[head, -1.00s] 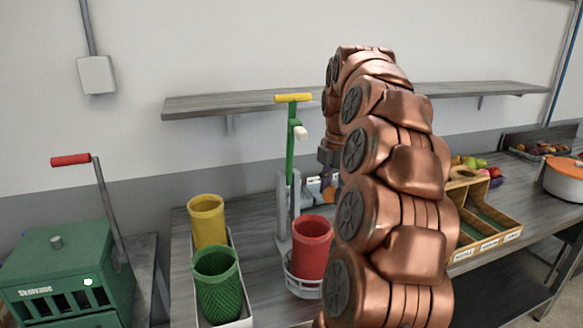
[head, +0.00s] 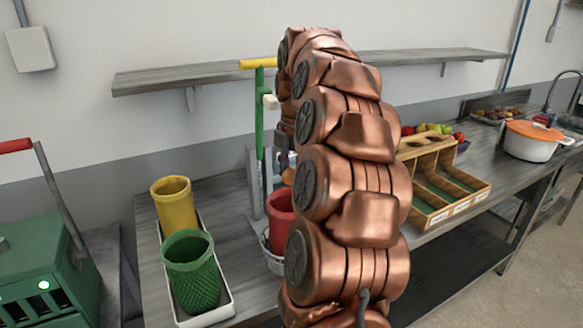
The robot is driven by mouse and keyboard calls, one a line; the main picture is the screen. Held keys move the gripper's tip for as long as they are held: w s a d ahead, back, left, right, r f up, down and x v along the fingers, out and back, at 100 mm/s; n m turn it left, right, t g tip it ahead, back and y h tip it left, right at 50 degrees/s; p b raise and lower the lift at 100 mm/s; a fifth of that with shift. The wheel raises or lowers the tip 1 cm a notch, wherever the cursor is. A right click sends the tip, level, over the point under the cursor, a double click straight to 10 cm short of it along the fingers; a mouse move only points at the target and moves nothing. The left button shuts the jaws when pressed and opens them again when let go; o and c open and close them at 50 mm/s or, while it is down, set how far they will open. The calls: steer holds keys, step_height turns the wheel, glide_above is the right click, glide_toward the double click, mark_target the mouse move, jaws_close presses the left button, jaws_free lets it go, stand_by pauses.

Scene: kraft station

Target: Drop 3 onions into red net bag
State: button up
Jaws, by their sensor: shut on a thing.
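The red net bag (head: 279,213) stands open in a round wire holder at the foot of a stand, partly covered by my copper arm. My arm bends over in the middle of the head view and hides most of my gripper (head: 288,160). A sliver of the gripper shows at the arm's left edge, above and just behind the bag. A small brownish-orange thing, seemingly an onion (head: 288,176), shows at its lower end, and the gripper is shut on it. The inside of the bag is not visible.
Green (head: 191,270) and yellow (head: 173,205) net bags stand in a white tray at left. A green-handled stand (head: 260,130) rises behind the red bag. A labelled wooden divider box (head: 430,218), produce and an orange-lidded pot (head: 530,148) are at right. A shelf (head: 420,64) hangs behind.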

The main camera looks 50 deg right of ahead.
steer(key=shift+f, duration=0.35)
steer(key=o, duration=1.1)
steer(key=shift+o, duration=0.2)
steer(key=shift+r, duration=0.1)
steer(key=shift+s+r, duration=0.2)
steer(key=shift+r, duration=1.65)
steer(key=shift+s+r, duration=0.15)
steer(key=shift+r, duration=1.65)
